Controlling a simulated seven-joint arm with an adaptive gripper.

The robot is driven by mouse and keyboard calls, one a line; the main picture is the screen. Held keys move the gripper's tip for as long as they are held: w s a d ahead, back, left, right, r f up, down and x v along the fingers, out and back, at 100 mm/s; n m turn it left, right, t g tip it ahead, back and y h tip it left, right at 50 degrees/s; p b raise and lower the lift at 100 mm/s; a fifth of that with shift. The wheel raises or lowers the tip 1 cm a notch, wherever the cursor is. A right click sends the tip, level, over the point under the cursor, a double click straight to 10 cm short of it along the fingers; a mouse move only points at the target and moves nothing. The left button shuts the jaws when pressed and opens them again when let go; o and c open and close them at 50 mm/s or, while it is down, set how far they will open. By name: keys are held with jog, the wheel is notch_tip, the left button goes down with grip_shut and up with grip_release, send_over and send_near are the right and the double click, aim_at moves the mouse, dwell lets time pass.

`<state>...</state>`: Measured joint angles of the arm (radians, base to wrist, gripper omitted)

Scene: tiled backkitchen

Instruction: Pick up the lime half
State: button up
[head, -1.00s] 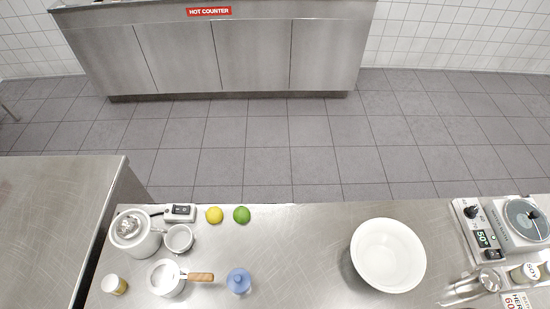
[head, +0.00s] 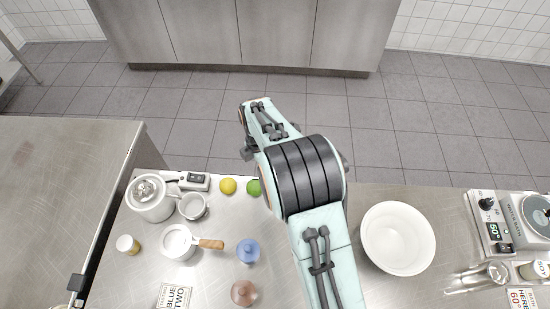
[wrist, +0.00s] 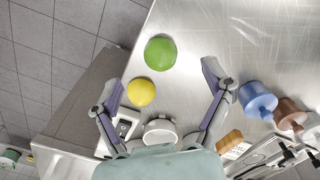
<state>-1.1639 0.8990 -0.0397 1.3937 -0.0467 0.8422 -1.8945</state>
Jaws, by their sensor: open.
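The lime half shows as a green rounded fruit (head: 254,188) at the back edge of the steel counter, partly hidden by my arm in the head view. In the wrist view the lime (wrist: 160,54) lies beyond my fingertips, a little above the middle line between them. A yellow lemon (head: 228,186) sits just left of it; in the wrist view the lemon (wrist: 141,92) is nearer, by the left finger. My gripper (wrist: 160,74) is open and empty, its two fingers spread wide. Its fingers cannot be made out in the head view.
A white bowl (head: 398,238) stands right of my arm. A brown-topped jar (head: 243,293) is near the front.

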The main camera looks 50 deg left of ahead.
aim_at(254, 184)
jog(key=shift+s+a+f, duration=0.15)
jog(key=shift+s, duration=0.25)
jog(key=shift+s+a+f, duration=0.15)
jog(key=shift+s, duration=0.25)
jog(key=shift+s+f, duration=0.1)
jog(key=shift+f, duration=0.3)
notch_tip(254, 184, down, 6)
jog(key=shift+r, duration=0.15)
jog(key=c, duration=1.2)
